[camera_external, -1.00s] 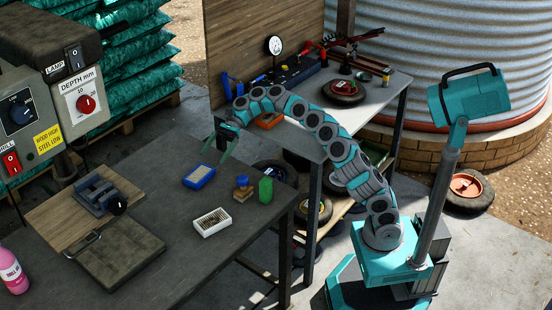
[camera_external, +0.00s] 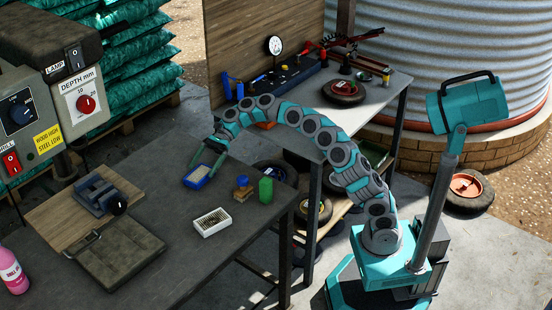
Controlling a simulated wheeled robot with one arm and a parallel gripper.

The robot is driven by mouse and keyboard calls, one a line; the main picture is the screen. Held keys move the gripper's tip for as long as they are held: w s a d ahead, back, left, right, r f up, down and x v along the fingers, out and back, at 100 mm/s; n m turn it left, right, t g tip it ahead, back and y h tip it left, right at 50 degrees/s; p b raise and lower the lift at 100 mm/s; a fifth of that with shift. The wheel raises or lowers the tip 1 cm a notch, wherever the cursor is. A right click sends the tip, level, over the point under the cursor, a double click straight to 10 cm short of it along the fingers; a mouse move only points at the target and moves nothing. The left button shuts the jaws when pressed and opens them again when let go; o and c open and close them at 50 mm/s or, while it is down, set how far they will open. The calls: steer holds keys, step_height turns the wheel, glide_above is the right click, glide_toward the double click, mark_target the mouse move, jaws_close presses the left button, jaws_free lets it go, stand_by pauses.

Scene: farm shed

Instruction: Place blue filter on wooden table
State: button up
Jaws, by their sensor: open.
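The blue filter (camera_external: 198,182), a flat blue-framed block with a pale top, lies on the dark grey table (camera_external: 185,235) near its far right side. My gripper (camera_external: 203,168) is open, with its two green fingers pointing down on either side of the blue filter. I cannot tell whether the fingers touch it. No table here is plainly wooden; a wooden board (camera_external: 52,222) lies on the dark table under a vise.
A white-framed filter (camera_external: 211,222), a small blue-and-brown object (camera_external: 242,188) and a green block (camera_external: 266,190) stand close by. A pale bench (camera_external: 385,92) with tools and a wheel stands behind. The table's front middle is clear.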

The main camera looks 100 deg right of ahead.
mark_target(197, 175)
steer(key=x, duration=0.5)
steer(key=shift+r, duration=0.1)
steer(key=c, duration=1.3)
steer(key=shift+c, duration=0.2)
steer(key=shift+r, duration=0.15)
